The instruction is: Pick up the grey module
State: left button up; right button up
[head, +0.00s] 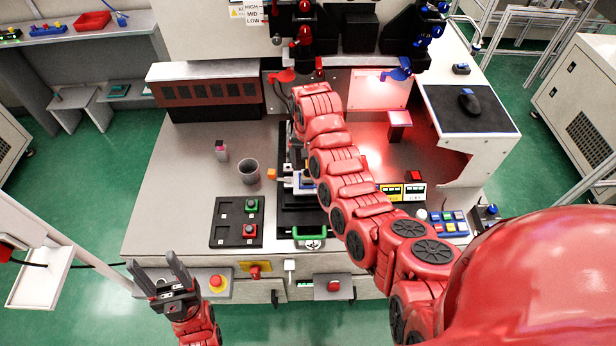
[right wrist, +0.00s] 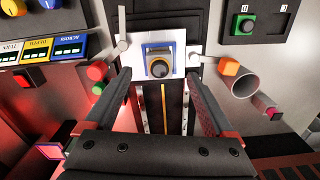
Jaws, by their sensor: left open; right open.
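A small module with a grey body and a dark round centre (right wrist: 158,65) sits in a blue frame on a white plate, in the right wrist view. In the head view the blue and white fixture (head: 299,183) shows only partly beside my right arm. My right gripper (right wrist: 157,80) is open, its two fingers pointing toward the module and appearing on either side of it; I see no contact. In the head view my right gripper is hidden by its arm. My left gripper (head: 155,264) is open and empty at the lower left, in front of the table.
A grey cup (head: 248,171), an orange cube (head: 272,174) and a pink-topped block (head: 221,150) stand left of the fixture. A black tray (head: 216,233) holds green and red buttons. A raised black-topped box (head: 500,125) stands at right.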

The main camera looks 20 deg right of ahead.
aim_at(308, 172)
jog(key=shift+f+p, duration=0.55)
jog(key=shift+w+d+f+p, duration=0.15)
jog(key=shift+f+p, duration=0.35)
jog(key=shift+f, duration=1.7)
grip_shut()
